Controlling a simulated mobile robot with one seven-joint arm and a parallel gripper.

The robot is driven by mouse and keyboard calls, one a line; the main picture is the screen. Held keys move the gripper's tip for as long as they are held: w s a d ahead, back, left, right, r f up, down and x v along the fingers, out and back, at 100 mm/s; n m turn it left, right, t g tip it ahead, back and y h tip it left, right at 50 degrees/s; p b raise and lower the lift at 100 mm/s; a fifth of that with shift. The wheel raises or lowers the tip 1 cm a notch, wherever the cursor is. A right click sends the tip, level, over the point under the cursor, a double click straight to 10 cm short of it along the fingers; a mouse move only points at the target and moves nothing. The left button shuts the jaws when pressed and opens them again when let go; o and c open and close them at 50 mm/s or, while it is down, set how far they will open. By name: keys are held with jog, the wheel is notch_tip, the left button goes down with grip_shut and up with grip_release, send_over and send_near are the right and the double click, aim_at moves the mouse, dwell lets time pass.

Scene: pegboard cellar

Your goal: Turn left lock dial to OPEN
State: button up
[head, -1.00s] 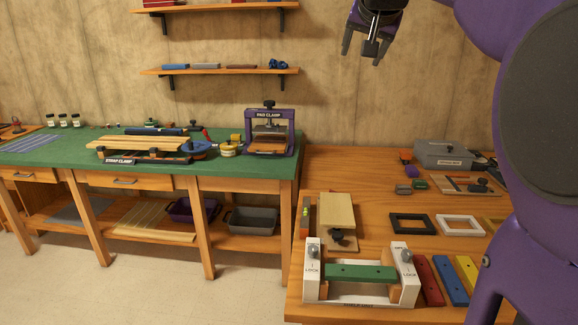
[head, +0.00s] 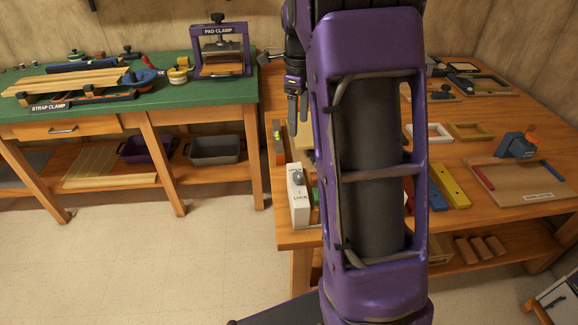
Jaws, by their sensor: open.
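The left lock dial (head: 298,178) is a grey knob on a white upright block (head: 300,207) marked OPEN above and LOCK below. The knob's exact pointing is too small to tell. The block stands at the wooden table's front left corner. My gripper (head: 297,108) points down, open and empty. It appears above the dial in the picture, apart from it. My purple arm crosses the middle of the view and hides the right lock dial and most of the green bar between the blocks.
The wooden table (head: 482,143) holds a yellow bar (head: 449,186), a white frame (head: 430,132) and a tray (head: 530,178) at right. A green bench (head: 185,98) with a pad clamp (head: 222,50) stands at left. Open floor lies in front.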

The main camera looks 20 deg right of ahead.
aim_at(298, 174)
notch_tip(298, 174, down, 17)
jog(key=b, duration=0.2)
jog(key=shift+b, duration=0.4)
grip_shut()
